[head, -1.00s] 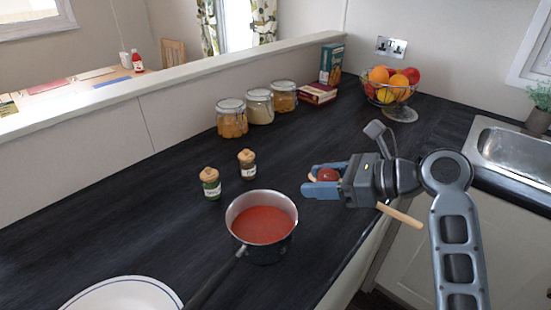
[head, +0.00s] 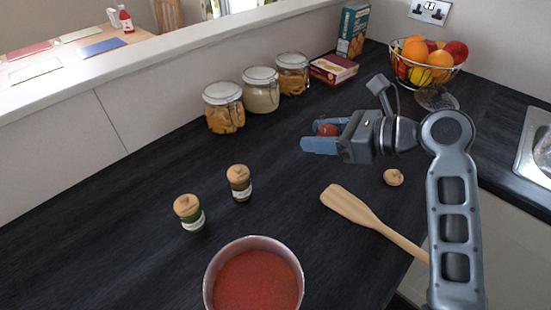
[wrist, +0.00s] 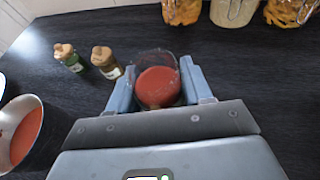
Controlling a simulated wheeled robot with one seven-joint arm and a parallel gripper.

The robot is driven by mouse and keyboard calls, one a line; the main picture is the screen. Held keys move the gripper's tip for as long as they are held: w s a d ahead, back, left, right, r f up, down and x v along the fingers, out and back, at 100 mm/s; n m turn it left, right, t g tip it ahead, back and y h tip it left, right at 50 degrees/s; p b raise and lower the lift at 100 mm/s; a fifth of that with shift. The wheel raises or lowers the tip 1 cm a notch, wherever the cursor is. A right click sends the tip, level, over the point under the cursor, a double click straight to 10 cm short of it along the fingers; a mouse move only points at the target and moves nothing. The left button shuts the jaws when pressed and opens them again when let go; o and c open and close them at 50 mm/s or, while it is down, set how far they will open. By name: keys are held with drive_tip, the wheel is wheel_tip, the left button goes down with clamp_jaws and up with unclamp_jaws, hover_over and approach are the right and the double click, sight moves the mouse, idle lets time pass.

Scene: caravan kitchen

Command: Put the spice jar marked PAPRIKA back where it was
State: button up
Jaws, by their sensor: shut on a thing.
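My gripper (head: 322,137) is shut on a small glass jar of red spice (wrist: 158,82), seen from above in the wrist view with its top uncovered. Its label is hidden, so I cannot read PAPRIKA on it. In the head view the red jar (head: 328,130) shows between the blue fingers, over the counter. Two corked spice jars stand left of it: a green one (head: 189,214) and a dark brown one (head: 239,184); their labels are too small to read. A loose round wooden lid (head: 393,177) lies on the counter below my wrist.
A pot of red sauce (head: 254,280) stands at the front. A wooden spatula (head: 355,209) lies right of it. Several clip-top jars (head: 224,116), a maroon box (head: 333,69) and a fruit basket (head: 428,66) line the back. Dark counter is clear between the spice jars and my gripper.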

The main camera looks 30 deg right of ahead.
hover_over(273, 172)
wheel_tip(273, 172, down, 6)
drive_tip(key=shift+r, duration=0.2)
drive_tip(key=shift+f, duration=2.05)
drive_tip(key=shift+s+f, duration=0.1)
drive_tip(key=shift+f, duration=0.05)
drive_tip(key=o, duration=1.1)
drive_tip(key=v, duration=1.2)
